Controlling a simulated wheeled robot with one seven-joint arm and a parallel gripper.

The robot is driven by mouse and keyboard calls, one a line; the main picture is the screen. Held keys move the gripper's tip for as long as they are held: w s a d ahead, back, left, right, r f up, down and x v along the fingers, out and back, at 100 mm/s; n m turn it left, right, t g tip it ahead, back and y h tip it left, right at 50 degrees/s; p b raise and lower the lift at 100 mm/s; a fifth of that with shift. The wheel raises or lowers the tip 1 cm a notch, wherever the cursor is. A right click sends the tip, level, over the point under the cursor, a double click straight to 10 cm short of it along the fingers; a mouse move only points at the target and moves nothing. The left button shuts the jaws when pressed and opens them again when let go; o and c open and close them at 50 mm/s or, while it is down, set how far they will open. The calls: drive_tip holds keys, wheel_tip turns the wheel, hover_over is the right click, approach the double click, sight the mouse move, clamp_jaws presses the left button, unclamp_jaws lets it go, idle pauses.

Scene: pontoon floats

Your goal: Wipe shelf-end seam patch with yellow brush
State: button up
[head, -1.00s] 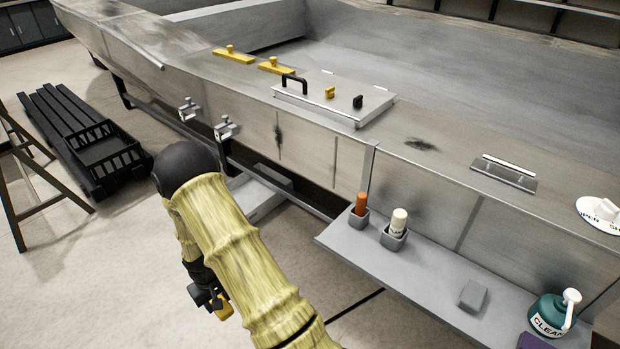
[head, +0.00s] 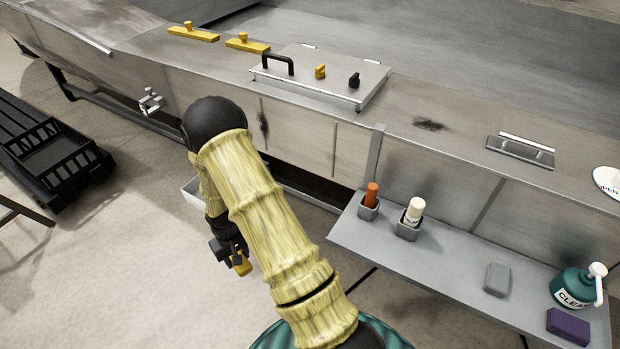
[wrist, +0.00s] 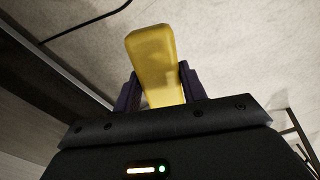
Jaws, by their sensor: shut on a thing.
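My gripper (head: 232,252) hangs low over the floor, in front of the metal hull side and left of the shelf. In the wrist view, my gripper (wrist: 160,88) is shut on the yellow brush (wrist: 152,50), whose smooth block stands between the two dark fingers; no bristles can be made out. In the head view only a small bit of the yellow brush (head: 242,264) shows. A dark smudge (head: 263,122) marks the hull side beside my arm. Another dark smudge (head: 429,124) lies on the top deck, right of the upright seam strip (head: 372,158) at the shelf's left end. The brush touches neither.
The grey shelf (head: 450,285) holds an orange-handled tool (head: 372,194), a white bottle (head: 414,211), a grey block (head: 497,280), a teal cleaner bottle (head: 572,288) and a purple sponge (head: 568,326). A lidded hatch (head: 335,90) stands on deck. A black slatted rack (head: 55,160) lies left.

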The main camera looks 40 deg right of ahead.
drive_tip(key=shift+s+d, duration=0.1)
drive_tip(key=shift+d+f, duration=0.1)
drive_tip(key=shift+f, duration=0.1)
drive_tip(key=w+d+f+m+t+h+b, duration=0.1)
drive_tip(key=w+d+m+t+h+b, duration=0.1)
drive_tip(key=w+d+m+t+b, duration=0.35)
drive_tip(key=w+d+m+t+h+b, duration=0.1)
drive_tip(key=w+d+m+t+b, duration=0.25)
drive_tip(key=d+m, duration=0.4)
drive_tip(key=s+d+r+m+g+h+b, duration=0.1)
drive_tip(key=s+d+r+m+h+b, duration=0.1)
drive_tip(key=d+r+m+h+b, duration=0.2)
drive_tip(key=s+d+r+m+g+h+b, duration=0.1)
drive_tip(key=s+d+r+m+h+b, duration=0.2)
drive_tip(key=d+r+h, duration=0.5)
drive_tip(key=d+m+h+b, duration=0.1)
drive_tip(key=d+m, duration=0.1)
drive_tip(key=d, duration=0.1)
drive_tip(key=shift+s+m+h, duration=0.3)
drive_tip(key=shift+s, duration=0.05)
